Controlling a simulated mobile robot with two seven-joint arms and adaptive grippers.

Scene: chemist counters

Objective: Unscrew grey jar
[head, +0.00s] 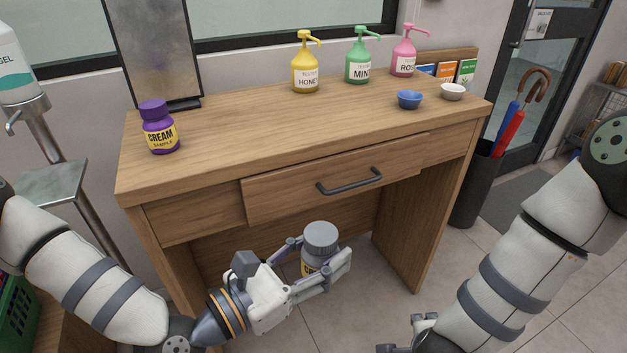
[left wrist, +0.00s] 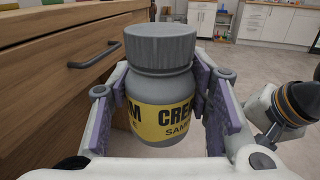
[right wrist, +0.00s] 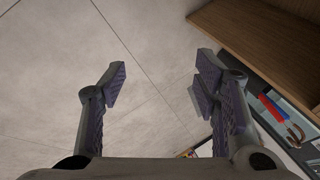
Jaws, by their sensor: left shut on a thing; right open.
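The grey jar (head: 320,240) has a ribbed grey lid and a yellow label reading CREAM SAMPLE. It is upright, in the air in front of the wooden counter. My left gripper (head: 318,268) is shut on the jar's body, below the lid. In the left wrist view the jar (left wrist: 160,85) sits between the two padded fingers, with its lid on and clear above them. My right gripper (right wrist: 158,85) is open and empty, pointing at the floor. In the head view it is only partly seen at the bottom edge.
On top stand a purple cream jar (head: 159,127), yellow (head: 305,65), green (head: 359,58) and pink (head: 404,52) pump bottles, and a blue bowl (head: 409,99) and white bowl (head: 452,91). The counter's middle is clear.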

